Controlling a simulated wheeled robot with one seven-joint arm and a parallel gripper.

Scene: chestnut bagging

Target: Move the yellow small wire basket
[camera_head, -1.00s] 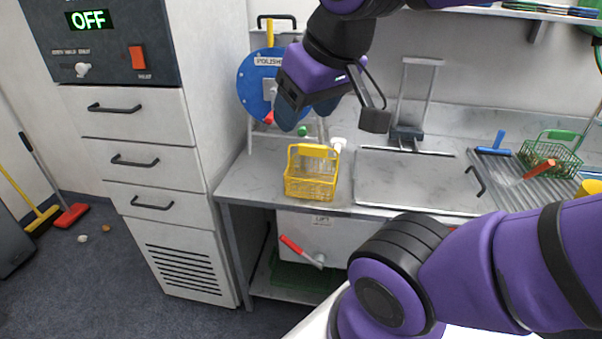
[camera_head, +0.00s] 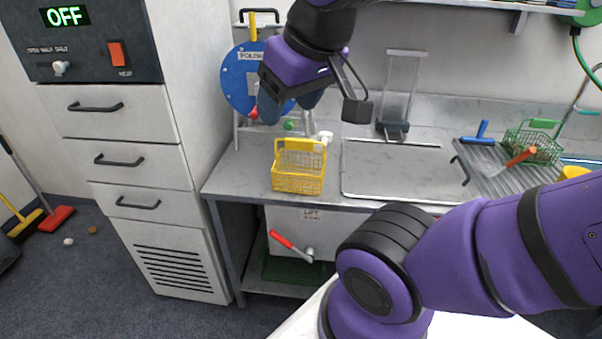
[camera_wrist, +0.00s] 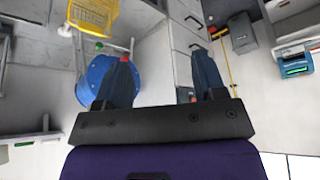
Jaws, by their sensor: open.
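The yellow small wire basket (camera_head: 298,177) stands upright on the left part of the grey worktop, its handle up at the back. In the wrist view the basket (camera_wrist: 95,14) shows at the top left, cut by the frame edge and apart from the fingers. My gripper (camera_head: 288,108) is open and empty. It hangs above and a little left of the basket in the head view, in front of the blue disc. In the wrist view both dark fingers of my gripper (camera_wrist: 163,75) are spread with nothing between them.
A blue polisher disc (camera_head: 240,85) stands behind the worktop's left end. A tall drawer cabinet (camera_head: 120,130) is at left. A metal lid panel (camera_head: 395,170) lies right of the basket. A green wire basket (camera_head: 535,146) and blue-handled tool (camera_head: 480,136) sit further right.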

